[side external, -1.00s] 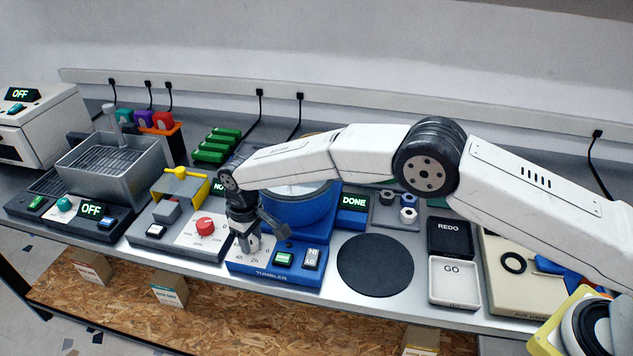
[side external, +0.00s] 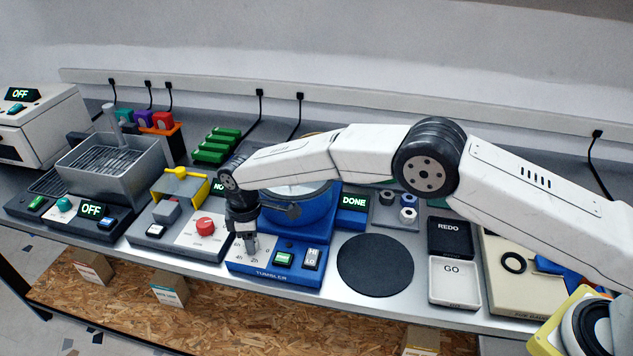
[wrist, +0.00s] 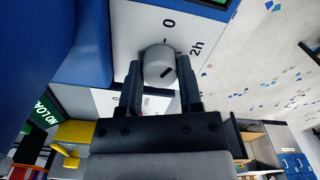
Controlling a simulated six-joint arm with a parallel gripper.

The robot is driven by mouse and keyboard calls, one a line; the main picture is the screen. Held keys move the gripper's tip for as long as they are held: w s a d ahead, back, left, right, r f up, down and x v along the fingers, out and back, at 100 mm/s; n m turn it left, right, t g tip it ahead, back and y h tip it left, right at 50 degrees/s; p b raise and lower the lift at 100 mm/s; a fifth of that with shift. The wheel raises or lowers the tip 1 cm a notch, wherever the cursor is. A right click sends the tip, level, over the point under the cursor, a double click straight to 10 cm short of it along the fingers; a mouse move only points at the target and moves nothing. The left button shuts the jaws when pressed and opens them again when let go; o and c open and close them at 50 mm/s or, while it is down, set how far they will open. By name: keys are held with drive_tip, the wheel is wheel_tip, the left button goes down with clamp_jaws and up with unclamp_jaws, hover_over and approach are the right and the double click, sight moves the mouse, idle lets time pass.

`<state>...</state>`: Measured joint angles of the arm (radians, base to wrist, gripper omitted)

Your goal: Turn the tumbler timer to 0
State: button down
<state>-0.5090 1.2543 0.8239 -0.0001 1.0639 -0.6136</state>
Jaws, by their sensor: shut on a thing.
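The blue tumbler (side external: 275,277) stands at the front of the bench, with a white dial panel on its left front. Its grey timer knob (wrist: 158,62) shows in the wrist view, beside the printed marks 0 and 2h. A short dark line on the knob's face lies slanted, toward the lower right of its middle; I cannot tell which mark it points to. My gripper (side external: 251,243) points down at the dial panel. In the wrist view its two black fingers (wrist: 160,78) are shut on the knob, one on each side. Part of the dial is hidden by the fingers.
The tumbler's green button (side external: 283,259) and HI/LO switch (side external: 312,259) sit right of the dial. Its display (side external: 354,202) reads DONE. A red knob (side external: 205,226) is on the machine to the left. A black round mat (side external: 375,265) lies to the right.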

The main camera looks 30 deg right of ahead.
drive_tip(key=shift+n, duration=1.1)
drive_tip(key=shift+c, duration=1.3)
unclamp_jaws()
drive_tip(key=shift+r, duration=3.95)
